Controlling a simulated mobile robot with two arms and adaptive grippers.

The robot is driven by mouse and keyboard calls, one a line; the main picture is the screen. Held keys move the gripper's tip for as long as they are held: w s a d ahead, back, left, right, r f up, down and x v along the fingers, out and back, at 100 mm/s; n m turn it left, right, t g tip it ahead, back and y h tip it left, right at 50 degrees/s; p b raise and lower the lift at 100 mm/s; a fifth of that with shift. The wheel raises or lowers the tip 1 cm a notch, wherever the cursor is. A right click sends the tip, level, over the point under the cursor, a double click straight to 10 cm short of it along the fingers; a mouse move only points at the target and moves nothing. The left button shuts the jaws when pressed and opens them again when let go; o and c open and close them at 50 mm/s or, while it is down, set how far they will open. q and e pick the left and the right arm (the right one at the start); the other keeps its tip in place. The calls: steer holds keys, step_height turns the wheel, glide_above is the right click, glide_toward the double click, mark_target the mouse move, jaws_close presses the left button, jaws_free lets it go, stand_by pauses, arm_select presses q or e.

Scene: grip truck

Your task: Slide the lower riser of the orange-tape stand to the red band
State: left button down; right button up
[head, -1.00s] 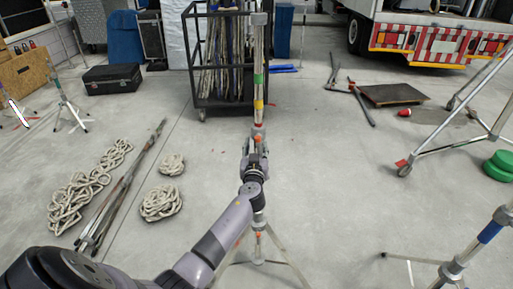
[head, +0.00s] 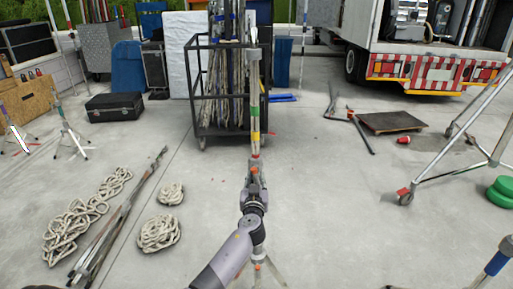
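The orange-tape stand (head: 255,97) stands upright in the middle of the head view. Its pole carries a green band, a yellow band and a small red band (head: 255,151) just above a grey collar with orange marks (head: 255,160). Its tripod legs (head: 276,272) spread out at the bottom edge. My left arm comes up from the bottom, and my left gripper (head: 254,180) is at the pole just below that collar. My wrist hides the fingers and the pole behind it, so I cannot tell whether they are closed on the riser. My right gripper is out of view.
A black cart (head: 219,125) of poles stands behind the stand. Rope coils (head: 159,232) and loose poles (head: 118,215) lie at left. A wheeled frame (head: 450,170) and part of another stand with blue tape (head: 496,263) are at right. The floor between is mostly clear.

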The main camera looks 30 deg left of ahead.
mark_target(256, 113)
arm_select(q)
steer(key=shift+a+r+p, duration=0.2)
steer(key=shift+r+p, duration=0.15)
steer(key=shift+r, duration=0.5)
steer(key=shift+d+r+p, duration=0.1)
steer(key=shift+r+p, duration=0.95)
steer(key=shift+r, duration=0.7)
steer(key=shift+r+p, duration=1.05)
steer(key=shift+r, duration=0.55)
steer(key=shift+r+p, duration=2.55)
steer(key=shift+r, duration=1)
steer(key=shift+r+p, duration=3.4)
steer(key=shift+r, duration=1.1)
steer(key=c, duration=1.1)
jaws_free()
steer(key=shift+f, duration=0.1)
steer(key=shift+d, duration=0.1)
